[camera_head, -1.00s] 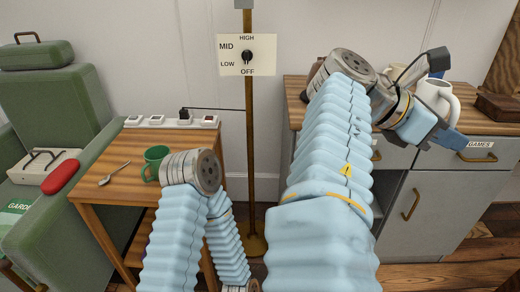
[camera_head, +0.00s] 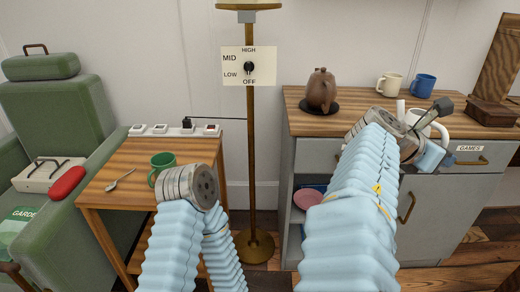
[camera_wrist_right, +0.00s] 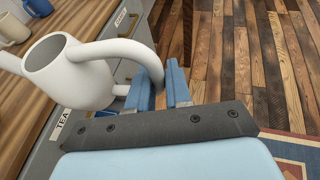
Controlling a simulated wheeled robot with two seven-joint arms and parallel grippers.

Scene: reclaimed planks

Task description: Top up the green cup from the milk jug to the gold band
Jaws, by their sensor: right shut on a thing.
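The green cup (camera_head: 162,168) stands upright on the small wooden side table (camera_head: 112,190), partly behind my left arm. I cannot make out a gold band or the level inside. The white milk jug (camera_head: 418,117) is at the grey cabinet's front edge. In the right wrist view the jug (camera_wrist_right: 78,78) hangs left of the fingers, its mouth up and slightly tilted. My right gripper (camera_wrist_right: 161,88) is shut on its curved handle. Its contents cannot be seen. My left gripper is out of view; only its arm shows beside the side table.
A spoon (camera_head: 120,180) and a white socket strip (camera_head: 175,131) lie on the side table. A lamp pole (camera_head: 251,160) stands between table and cabinet. A brown teapot (camera_head: 321,91), cream mug (camera_head: 389,85) and blue mug (camera_head: 424,86) stand on the cabinet. A green armchair (camera_head: 50,120) is at left.

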